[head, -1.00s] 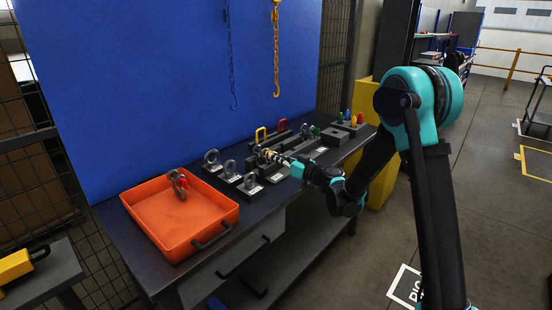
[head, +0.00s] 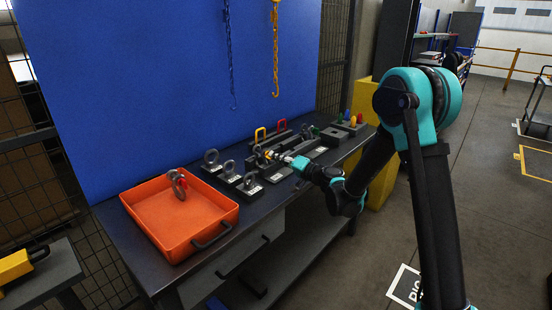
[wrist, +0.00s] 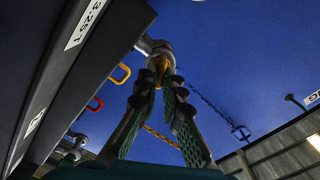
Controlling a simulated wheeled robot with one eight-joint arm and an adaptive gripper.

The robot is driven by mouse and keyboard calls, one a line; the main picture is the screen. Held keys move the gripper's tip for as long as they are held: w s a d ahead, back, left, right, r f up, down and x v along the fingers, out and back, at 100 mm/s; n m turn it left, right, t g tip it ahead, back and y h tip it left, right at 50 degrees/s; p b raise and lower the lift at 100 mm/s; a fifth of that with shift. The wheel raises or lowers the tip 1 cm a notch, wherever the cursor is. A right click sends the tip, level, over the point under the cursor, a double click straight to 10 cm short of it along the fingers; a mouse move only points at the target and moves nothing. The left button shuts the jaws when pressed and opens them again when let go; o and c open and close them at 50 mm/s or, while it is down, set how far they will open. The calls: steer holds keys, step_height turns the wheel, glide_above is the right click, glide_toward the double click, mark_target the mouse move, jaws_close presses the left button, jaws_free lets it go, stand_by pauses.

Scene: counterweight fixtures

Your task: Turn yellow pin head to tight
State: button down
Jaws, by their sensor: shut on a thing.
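The yellow pin head (wrist: 160,66) shows between my fingertips in the wrist view, partly hidden by them. It sits against a grey metal shackle (wrist: 154,45) at the edge of a dark block. My gripper (wrist: 159,82) is shut on the yellow pin head, one finger on each side. In the head view my gripper (head: 276,156) reaches in from the right over the bench, and the yellow head (head: 268,154) is a small spot at its tip. How tight the pin is cannot be told.
An orange tray (head: 180,225) with a red-pinned shackle (head: 178,184) stands at the left of the bench. Several grey eye fittings on blocks (head: 229,170) stand beside my gripper. A yellow handle (head: 260,135) and a red handle (head: 282,125) rise behind. Chains hang against the blue panel (head: 150,80).

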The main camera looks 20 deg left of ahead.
steer(key=m, duration=0.6)
steer(key=shift+f, duration=0.1)
steer(key=m, duration=0.5)
steer(key=shift+f+m, duration=0.1)
steer(key=shift+m, duration=0.3)
steer(key=m, duration=1.2)
steer(key=shift+s+f, duration=0.1)
steer(key=shift+s, duration=0.05)
steer(key=c, duration=1.7)
jaws_free()
steer(key=v, duration=1.2)
